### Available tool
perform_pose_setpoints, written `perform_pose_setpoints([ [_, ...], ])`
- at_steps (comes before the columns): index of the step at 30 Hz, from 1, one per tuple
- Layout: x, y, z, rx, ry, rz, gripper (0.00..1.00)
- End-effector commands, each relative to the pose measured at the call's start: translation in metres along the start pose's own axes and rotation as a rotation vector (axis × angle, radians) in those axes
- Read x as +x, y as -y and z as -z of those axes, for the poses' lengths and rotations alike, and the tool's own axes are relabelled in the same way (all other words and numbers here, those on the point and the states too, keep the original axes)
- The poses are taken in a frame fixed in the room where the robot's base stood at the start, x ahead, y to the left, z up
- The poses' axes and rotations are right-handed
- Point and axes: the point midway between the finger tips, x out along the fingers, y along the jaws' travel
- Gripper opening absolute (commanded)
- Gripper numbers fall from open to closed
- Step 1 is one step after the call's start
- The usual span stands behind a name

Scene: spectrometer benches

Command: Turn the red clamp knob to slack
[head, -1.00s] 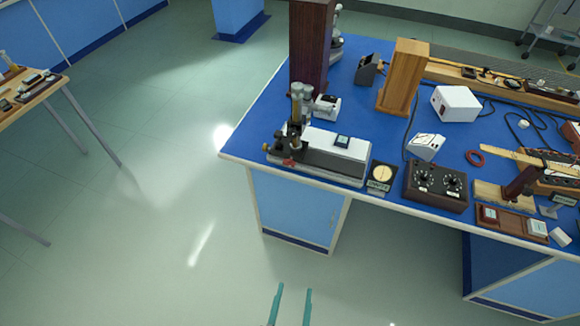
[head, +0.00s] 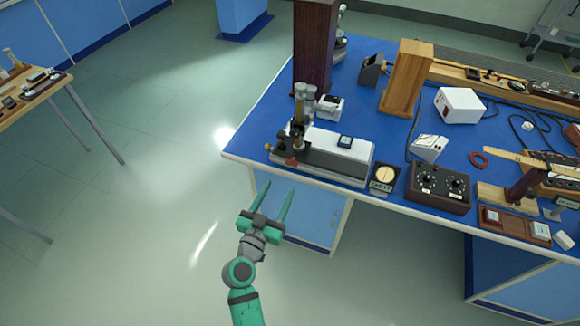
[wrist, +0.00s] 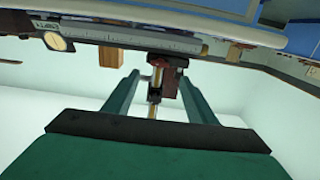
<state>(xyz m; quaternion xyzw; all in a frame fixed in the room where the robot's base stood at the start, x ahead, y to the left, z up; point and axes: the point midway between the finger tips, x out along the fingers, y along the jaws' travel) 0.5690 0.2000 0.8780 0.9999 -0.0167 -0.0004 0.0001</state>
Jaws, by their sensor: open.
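The small red clamp knob (head: 291,162) sits low on the front left of a grey-and-white microscope-like instrument (head: 325,158), near the left front corner of the blue bench. Brass and dark tubes (head: 300,115) rise above the knob. My gripper (head: 276,187) is open and empty, in front of the bench edge, its fingers pointing toward the instrument and apart from the knob.
A round dial on a stand (head: 385,177) and a black box with two dials (head: 438,187) stand to the right of the instrument. A tall dark wooden block (head: 313,48) stands behind it. The floor left of the bench is clear.

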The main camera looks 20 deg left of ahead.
Motion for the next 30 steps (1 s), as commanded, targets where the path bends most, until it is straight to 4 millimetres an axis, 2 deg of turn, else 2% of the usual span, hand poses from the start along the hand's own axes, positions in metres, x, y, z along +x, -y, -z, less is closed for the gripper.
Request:
perform_pose_setpoints([
  [5, 0.018, 0.001, 0.001, 0.001, -0.003, -0.002, 0.52],
  [18, 0.09, 0.0, 0.001, 0.001, -0.001, -0.002, 0.52],
  [24, 0.105, 0.0, 0.001, 0.0, -0.001, 0.0, 0.52],
  [30, 0.107, 0.0, 0.001, 0.0, -0.001, 0.0, 0.52],
])
